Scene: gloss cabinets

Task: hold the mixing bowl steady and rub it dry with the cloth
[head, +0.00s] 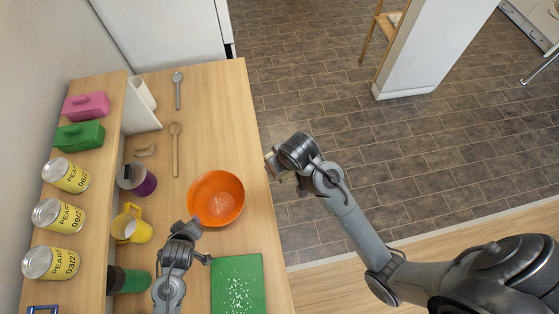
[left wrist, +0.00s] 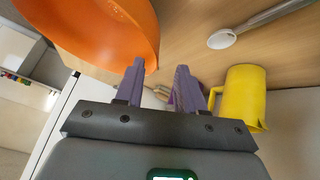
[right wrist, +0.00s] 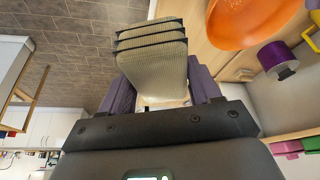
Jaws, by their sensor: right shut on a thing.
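The orange mixing bowl (head: 216,198) stands upright on the wooden counter, with a paler patch inside. It also shows in the left wrist view (left wrist: 100,30) and the right wrist view (right wrist: 245,22). My left gripper (left wrist: 158,88) is open beside the bowl's near rim. One finger overlaps the bowl's edge in view; I cannot tell whether it touches. Nothing shows gripped between its fingers. My right gripper (right wrist: 163,98) is shut on the cloth (right wrist: 152,65), a folded beige pad with dark stripes. It is at the counter's right edge, right of the bowl; the cloth is mostly hidden in the head view.
A green board (head: 238,285) with white bits lies near the bowl. A yellow mug (head: 138,231), a purple jar (head: 143,181) and a wooden spoon (head: 175,150) stand or lie left of it. Cans (head: 66,175) line the raised ledge.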

